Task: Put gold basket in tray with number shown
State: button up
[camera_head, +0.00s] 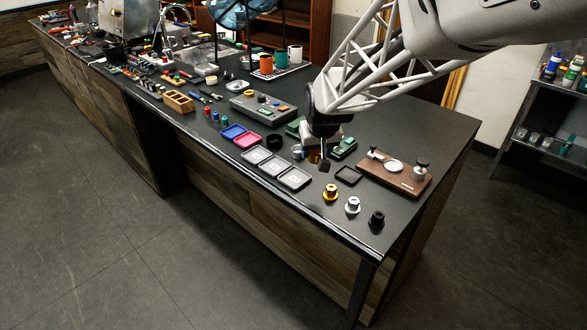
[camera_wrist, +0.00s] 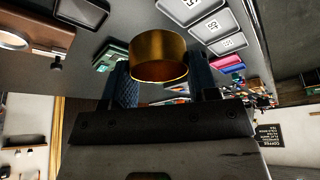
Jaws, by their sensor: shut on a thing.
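My gripper (camera_head: 322,164) is shut on the gold basket (camera_wrist: 159,55), a round, open gold ring-like cup. In the head view the basket (camera_head: 313,157) shows partly behind my gripper, over the counter right of the trays. In the wrist view it sits between the two fingers (camera_wrist: 160,80). Three grey number trays stand in a row along the front edge: one (camera_head: 257,156), a middle one (camera_head: 275,167) and one nearest my gripper (camera_head: 294,179). A grey device (camera_head: 264,108) has a small green display, also unreadable.
Right of the trays are an empty black square frame (camera_head: 349,175), a wooden board with metal tools (camera_head: 394,174), and gold (camera_head: 331,192), silver (camera_head: 352,205) and black (camera_head: 376,220) knob-like parts. Pink (camera_head: 248,141) and blue (camera_head: 233,131) trays lie to the left.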

jog(key=s+a+f+n, duration=0.1)
jog(key=s+a+f, duration=0.1)
jog(key=s, duration=1)
jog(key=shift+f, duration=0.55)
jog(key=shift+w, duration=0.1)
jog(key=w+a, duration=0.1)
jog(key=w, duration=0.4)
jog(key=w+a+f, duration=0.1)
jog(key=w, duration=0.4)
jog(key=w+a, duration=0.1)
jog(key=w, duration=0.4)
jog(key=shift+w+a+f, duration=0.2)
jog(key=shift+a, duration=0.05)
jog(key=shift+f, duration=0.1)
jog(key=shift+f, duration=1.7)
jog(key=shift+f, duration=0.6)
jog(key=o, duration=1)
